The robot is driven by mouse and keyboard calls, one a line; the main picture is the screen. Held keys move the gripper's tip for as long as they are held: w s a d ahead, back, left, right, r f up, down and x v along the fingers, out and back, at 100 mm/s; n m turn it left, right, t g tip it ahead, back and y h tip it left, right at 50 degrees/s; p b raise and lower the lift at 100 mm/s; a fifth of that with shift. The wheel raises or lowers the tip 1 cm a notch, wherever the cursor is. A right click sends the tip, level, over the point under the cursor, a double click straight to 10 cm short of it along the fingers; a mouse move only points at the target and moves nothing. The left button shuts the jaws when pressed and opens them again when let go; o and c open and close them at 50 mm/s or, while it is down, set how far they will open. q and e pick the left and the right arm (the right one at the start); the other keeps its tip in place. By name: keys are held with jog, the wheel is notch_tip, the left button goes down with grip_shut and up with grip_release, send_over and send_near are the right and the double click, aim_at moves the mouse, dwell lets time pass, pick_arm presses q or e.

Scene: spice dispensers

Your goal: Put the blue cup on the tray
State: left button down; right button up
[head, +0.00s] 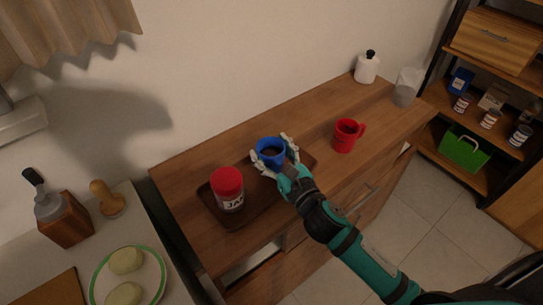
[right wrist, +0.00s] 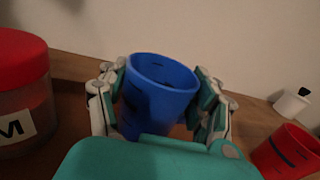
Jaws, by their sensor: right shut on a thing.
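The blue cup (head: 270,152) is upright between the fingers of my right gripper (head: 274,160), which is shut on it. The cup also fills the middle of the right wrist view (right wrist: 160,90), with a finger on each side. The dark brown tray (head: 214,213) lies on the wooden cabinet, and the cup is at its back right part. I cannot tell whether the cup's base touches the tray; the gripper hides it. A red-lidded jar (head: 228,188) stands on the tray's left half. My left gripper is not in view.
A red cup (head: 346,135) stands on the cabinet top (head: 312,118), right of the tray. A white bottle (head: 366,68) and a clear glass (head: 407,87) stand at its back right. A counter with a plate (head: 150,288) is at the lower left. Shelves are at the right.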

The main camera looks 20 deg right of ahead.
notch_tip(320, 180, down, 2)
jog(key=shift+f, duration=0.1)
jog(key=o, duration=1.5)
jog(key=shift+f, duration=0.1)
